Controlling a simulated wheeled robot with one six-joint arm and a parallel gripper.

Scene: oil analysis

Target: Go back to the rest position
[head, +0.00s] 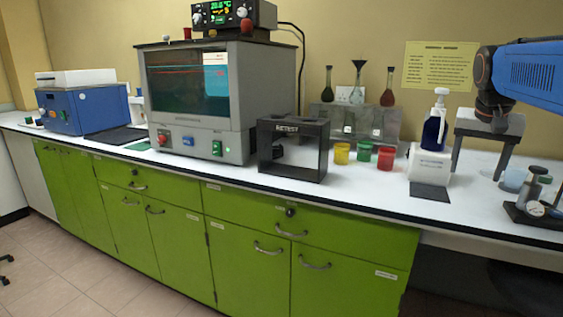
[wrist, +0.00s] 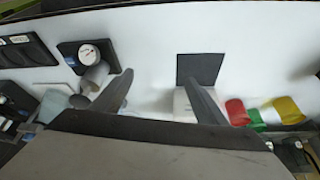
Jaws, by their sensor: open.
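My gripper (head: 477,176) hangs at the right end of the white counter (head: 330,190), pointing down below my blue arm. Its two dark fingers are spread wide in the wrist view (wrist: 157,72). Nothing is between them; only bare white counter shows in the gap. In the head view it is just right of a white dispenser bottle with blue liquid (head: 434,130), which stands on a white block (head: 429,165). A dark square pad (head: 430,191) lies in front of the block. In the wrist view, the pad (wrist: 200,68) lies near the right fingertip.
Yellow (head: 342,153), green (head: 364,150) and red (head: 386,158) jars stand left of the block. A small device with a round gauge (head: 535,208) stands at the far right. A black case (head: 293,150) and large grey chamber (head: 200,105) stand farther left. The counter's front strip is mostly clear.

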